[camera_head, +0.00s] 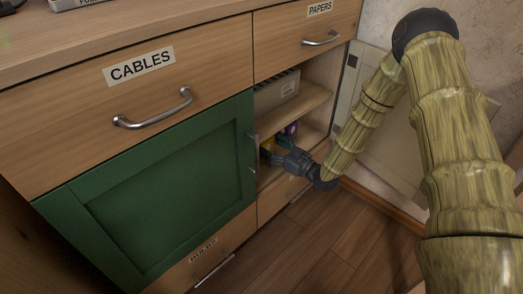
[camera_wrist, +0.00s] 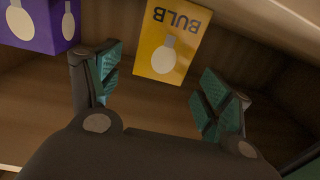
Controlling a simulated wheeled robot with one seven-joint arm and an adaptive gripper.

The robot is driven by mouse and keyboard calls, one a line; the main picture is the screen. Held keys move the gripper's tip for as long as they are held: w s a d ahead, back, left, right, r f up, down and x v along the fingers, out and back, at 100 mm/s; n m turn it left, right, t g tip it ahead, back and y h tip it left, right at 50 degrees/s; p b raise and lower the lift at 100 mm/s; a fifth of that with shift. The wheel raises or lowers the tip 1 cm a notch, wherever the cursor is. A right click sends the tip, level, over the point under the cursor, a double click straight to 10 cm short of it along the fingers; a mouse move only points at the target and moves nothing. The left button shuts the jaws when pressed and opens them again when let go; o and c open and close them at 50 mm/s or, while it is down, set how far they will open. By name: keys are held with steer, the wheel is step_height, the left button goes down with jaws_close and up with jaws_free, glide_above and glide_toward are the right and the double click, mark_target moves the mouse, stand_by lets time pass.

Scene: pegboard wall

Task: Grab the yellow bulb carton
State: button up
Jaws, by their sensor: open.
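The yellow bulb carton (camera_wrist: 172,42) stands inside the cabinet, with "BULB" and a bulb picture on its face, upside down in the wrist view. My gripper (camera_wrist: 155,85) is open and empty, its two teal-padded fingers apart. The carton is ahead of the fingertips and between them in the picture, not visibly touched.
A purple bulb carton (camera_wrist: 38,24) stands left of the yellow one in the wrist view. A shelf (camera_head: 300,106) lies above the compartment.

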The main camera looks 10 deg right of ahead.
mark_target(268, 144)
steer(key=b+x, duration=0.1)
steer(key=x, duration=0.2)
steer(key=shift+w+b, duration=0.1)
steer(key=shift+b, duration=0.2)
steer(key=c, duration=1.1)
steer(key=shift+r, duration=0.15)
